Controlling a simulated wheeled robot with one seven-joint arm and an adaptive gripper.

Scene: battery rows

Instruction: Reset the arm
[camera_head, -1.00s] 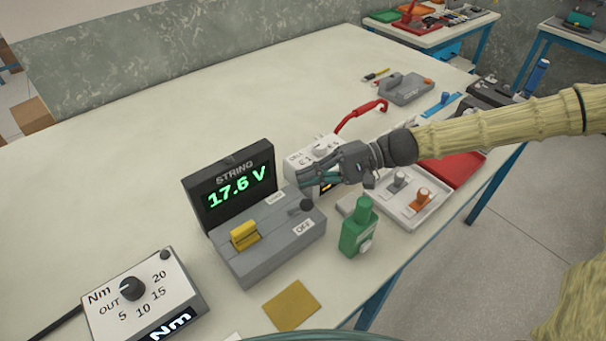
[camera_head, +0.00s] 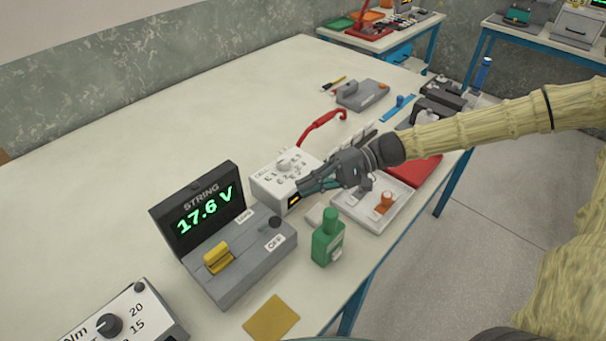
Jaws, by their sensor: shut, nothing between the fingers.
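My arm (camera_head: 480,128) reaches in from the right edge over the table. My gripper (camera_head: 303,189) is shut and empty, its fingers pointing left. In the picture it lies in front of the right side of the white cell selector box (camera_head: 268,182), partly covering it. I cannot tell if the fingers touch the box. The grey switch box with the STRING display (camera_head: 207,213) stands to the left of the gripper and reads 17.6 V. Its yellow lever (camera_head: 218,258) and a dark knob by the OFF label show.
A green bottle (camera_head: 327,240) stands below the gripper near the table edge. A light tray (camera_head: 372,215) with metal and orange parts lies under my wrist, with a red item (camera_head: 425,170) beyond. A torque dial box (camera_head: 125,325) is at lower left. The table's (camera_head: 110,150) left-back area is clear.

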